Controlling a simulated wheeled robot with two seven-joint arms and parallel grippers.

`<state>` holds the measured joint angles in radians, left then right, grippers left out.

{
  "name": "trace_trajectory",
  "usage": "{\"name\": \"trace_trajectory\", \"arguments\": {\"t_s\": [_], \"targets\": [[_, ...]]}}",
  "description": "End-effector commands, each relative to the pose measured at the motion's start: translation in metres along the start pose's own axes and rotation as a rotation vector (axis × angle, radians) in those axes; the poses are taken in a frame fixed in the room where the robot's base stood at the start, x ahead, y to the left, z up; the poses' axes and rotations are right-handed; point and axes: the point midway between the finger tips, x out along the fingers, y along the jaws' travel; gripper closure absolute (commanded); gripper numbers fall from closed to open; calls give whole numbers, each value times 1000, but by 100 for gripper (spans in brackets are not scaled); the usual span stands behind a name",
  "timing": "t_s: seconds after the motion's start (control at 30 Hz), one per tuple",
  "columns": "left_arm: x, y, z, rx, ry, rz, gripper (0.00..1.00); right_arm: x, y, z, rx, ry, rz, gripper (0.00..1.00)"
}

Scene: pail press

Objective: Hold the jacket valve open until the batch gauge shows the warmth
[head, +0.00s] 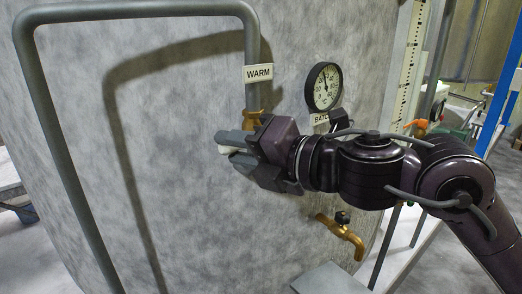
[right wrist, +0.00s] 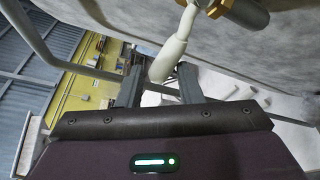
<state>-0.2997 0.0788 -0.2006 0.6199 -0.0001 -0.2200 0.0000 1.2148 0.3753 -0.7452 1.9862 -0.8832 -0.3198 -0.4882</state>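The jacket valve is a brass body (head: 253,119) on the grey pipe under the WARM label (head: 258,73). In the right wrist view its cream lever (right wrist: 175,48) runs from the brass fitting (right wrist: 217,8) down between my fingers. In the head view a pale bit of lever shows between the fingers; the rest is hidden. The round batch gauge (head: 323,87) is right of the valve, its needle pointing nearly straight up. My left gripper is not in view.
The large grey tank (head: 200,200) fills the middle. A brass tap (head: 340,236) with a dark knob sits low on it, below my right arm. The BATCH label (head: 320,119) is partly hidden. A grey pipe (head: 62,150) runs down the left. A scale strip (head: 408,65) stands at right.

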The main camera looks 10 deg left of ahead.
Motion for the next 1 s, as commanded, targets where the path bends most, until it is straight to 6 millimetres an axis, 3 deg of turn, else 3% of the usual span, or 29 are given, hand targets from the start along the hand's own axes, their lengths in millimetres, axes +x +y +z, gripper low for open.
{"name": "trace_trajectory", "arguments": {"t_s": [0.03, 0.2, 0.47, 0.8, 1.0], "targets": [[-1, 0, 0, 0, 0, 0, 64, 8, 1, -1, 2, 3, 0, 67], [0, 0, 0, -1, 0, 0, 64, 5, 0, 0, 0, -1, 1, 88], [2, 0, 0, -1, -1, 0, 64, 4, -1, 0, 0, -3, 3, 89], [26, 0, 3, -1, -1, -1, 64, 7, -27, -7, 1, -4, 0, 92], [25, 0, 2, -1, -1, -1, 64, 7, -27, -7, 1, -4, -1, 92]]}}
